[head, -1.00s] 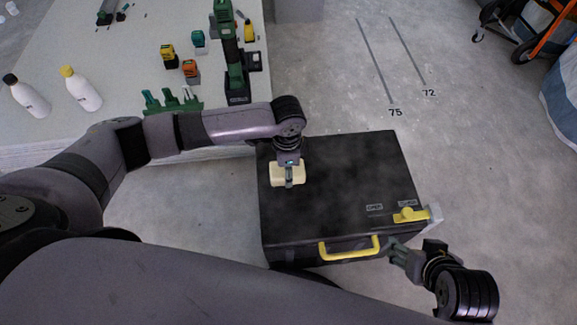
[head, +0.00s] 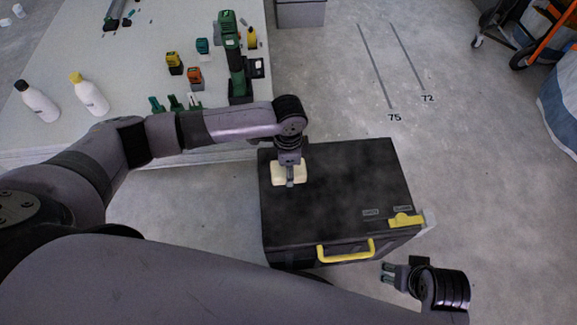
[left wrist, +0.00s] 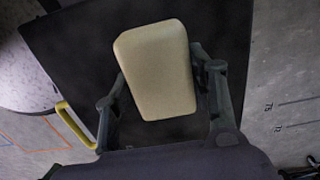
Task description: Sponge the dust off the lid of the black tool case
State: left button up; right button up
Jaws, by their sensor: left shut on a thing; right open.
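The black tool case (head: 345,205) stands on the floor with its dark lid facing up. Hazy grey dust patches show on the lid. A yellow handle (head: 345,252) is on its front side and a yellow latch (head: 405,221) is at its right front corner. My left gripper (head: 289,180) is shut on a cream sponge (head: 279,172) over the left back part of the lid. Whether the sponge touches the lid is unclear. The left wrist view shows the sponge (left wrist: 158,70) between both fingers. My right gripper (head: 387,272) is open and empty, in front of the case's right corner.
A pale workbench (head: 130,60) at the upper left holds a white bottle with a yellow cap (head: 92,97), a dark-capped bottle (head: 40,103) and a green drill-like tool (head: 236,65). Floor right of the case is clear. An orange-framed cart (head: 548,45) stands far right.

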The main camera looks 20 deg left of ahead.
pick_arm(q)
jog(key=shift+r+p, duration=0.45)
jog(key=shift+p, duration=0.05)
jog(key=shift+r+p, duration=0.45)
jog(key=shift+p, duration=0.1)
jog(key=shift+r+p, duration=0.55)
jog(key=shift+p, duration=0.1)
jog(key=shift+r+p, duration=0.45)
jog(key=shift+p, duration=0.2)
pick_arm(e)
jog(key=s+f+g, duration=0.1)
jog(key=s+f, duration=0.3)
jog(key=f, duration=1.2)
jog(key=shift+s+d, duration=0.15)
jog(key=shift+d, duration=0.25)
